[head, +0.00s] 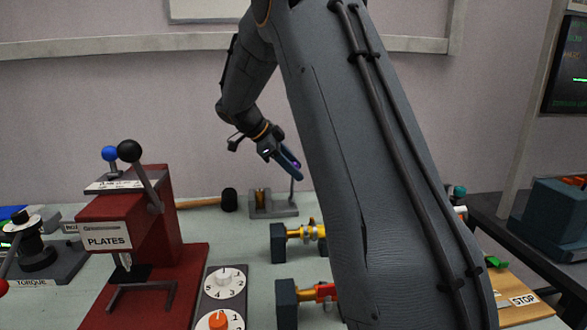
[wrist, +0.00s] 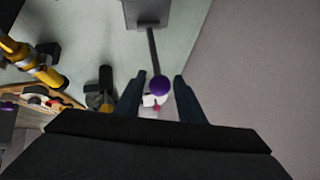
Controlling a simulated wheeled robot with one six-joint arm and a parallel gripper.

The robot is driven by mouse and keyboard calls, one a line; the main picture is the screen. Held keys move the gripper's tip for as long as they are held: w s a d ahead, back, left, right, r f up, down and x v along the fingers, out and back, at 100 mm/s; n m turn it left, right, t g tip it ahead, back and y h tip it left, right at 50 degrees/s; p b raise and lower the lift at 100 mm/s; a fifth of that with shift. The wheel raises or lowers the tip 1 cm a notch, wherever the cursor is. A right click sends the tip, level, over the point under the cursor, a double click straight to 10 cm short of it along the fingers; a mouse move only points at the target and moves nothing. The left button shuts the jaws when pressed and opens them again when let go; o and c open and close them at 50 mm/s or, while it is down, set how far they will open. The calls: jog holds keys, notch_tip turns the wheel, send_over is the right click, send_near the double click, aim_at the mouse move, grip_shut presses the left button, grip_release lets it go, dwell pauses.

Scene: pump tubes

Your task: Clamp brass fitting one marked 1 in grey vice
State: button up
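The grey vice (head: 285,211) stands at the back of the bench, with a brass fitting (head: 262,199) between its jaws. I cannot read a mark on the fitting or tell how tightly it is held. The vice's lever rises to a purple knob (wrist: 160,85). Part of the vice's grey body (wrist: 147,12) shows at the top of the wrist view. My gripper (head: 293,165) is at the top of the lever. In the wrist view my gripper (wrist: 159,80) is open, with its fingers on either side of the knob and gaps visible.
A red plates press (head: 125,225) stands at left. A mallet with a black head (head: 229,200) lies left of the vice. A dial panel (head: 222,300) lies nearby. My arm hides the right part.

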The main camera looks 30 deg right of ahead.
jog(key=shift+o, duration=0.4)
jog(key=b+v, duration=0.1)
jog(key=v, duration=0.6)
jog(key=shift+a+r, duration=0.25)
jog(key=shift+a, duration=0.05)
